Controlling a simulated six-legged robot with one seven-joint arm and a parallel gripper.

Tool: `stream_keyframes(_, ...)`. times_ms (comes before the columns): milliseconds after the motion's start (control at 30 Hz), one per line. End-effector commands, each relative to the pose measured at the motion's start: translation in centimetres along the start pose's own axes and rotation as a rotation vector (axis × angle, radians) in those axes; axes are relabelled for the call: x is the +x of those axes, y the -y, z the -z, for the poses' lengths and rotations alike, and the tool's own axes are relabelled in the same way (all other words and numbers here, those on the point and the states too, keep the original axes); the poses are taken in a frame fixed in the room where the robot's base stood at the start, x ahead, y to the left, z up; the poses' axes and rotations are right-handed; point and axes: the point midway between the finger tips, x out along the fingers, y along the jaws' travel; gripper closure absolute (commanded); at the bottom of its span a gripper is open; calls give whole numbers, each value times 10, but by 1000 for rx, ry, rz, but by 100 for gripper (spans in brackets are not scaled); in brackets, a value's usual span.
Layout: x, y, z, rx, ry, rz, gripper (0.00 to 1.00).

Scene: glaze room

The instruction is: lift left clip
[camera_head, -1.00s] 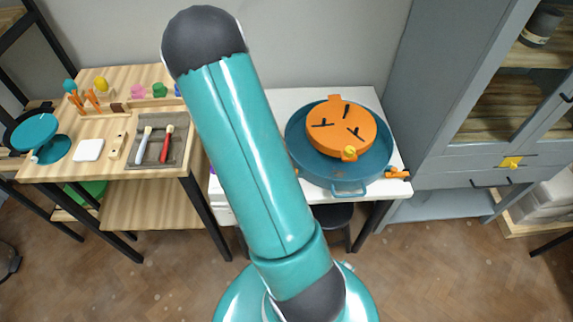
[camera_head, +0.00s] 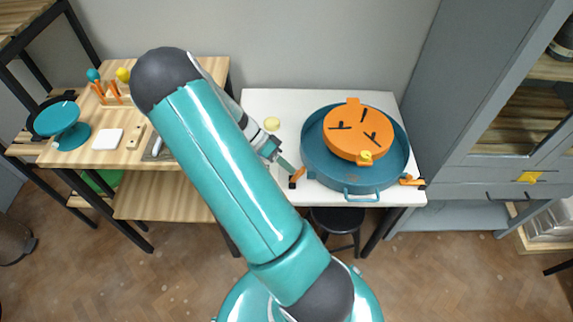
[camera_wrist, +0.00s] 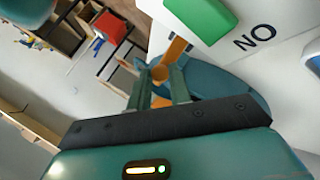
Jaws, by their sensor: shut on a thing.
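The left clip (camera_head: 298,174) is a small orange lever with a dark end at the left side of the round teal tub (camera_head: 347,190). My gripper (camera_head: 289,168) is shut on it. In the wrist view the orange clip (camera_wrist: 160,74) sits between the two green fingers (camera_wrist: 160,88). Whether the clip is fully upright is hard to tell. The right clip (camera_head: 412,181), also orange, is on the tub's right side. An orange round lid-like piece (camera_head: 350,145) with dark slots sits in the tub.
The tub stands on a white table (camera_head: 265,103). A wooden bench (camera_head: 120,152) is at the left, a grey cabinet (camera_head: 455,105) at the right. A black stool (camera_head: 337,219) stands under the table.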

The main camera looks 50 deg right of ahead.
Motion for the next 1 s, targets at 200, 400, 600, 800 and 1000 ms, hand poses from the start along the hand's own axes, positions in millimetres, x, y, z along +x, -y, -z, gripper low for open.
stream_keyframes(200, 0, 0, 1, 0, -1, 1, 70)
stream_keyframes(400, 0, 0, 0, -1, 0, 1, 59)
stream_keyframes(600, -2, 0, 0, -1, 0, 1, 59)
stream_keyframes(800, -28, 1, 0, -1, -2, 5, 59)
stream_keyframes(1000, -72, 1, 0, -1, -1, 6, 59)
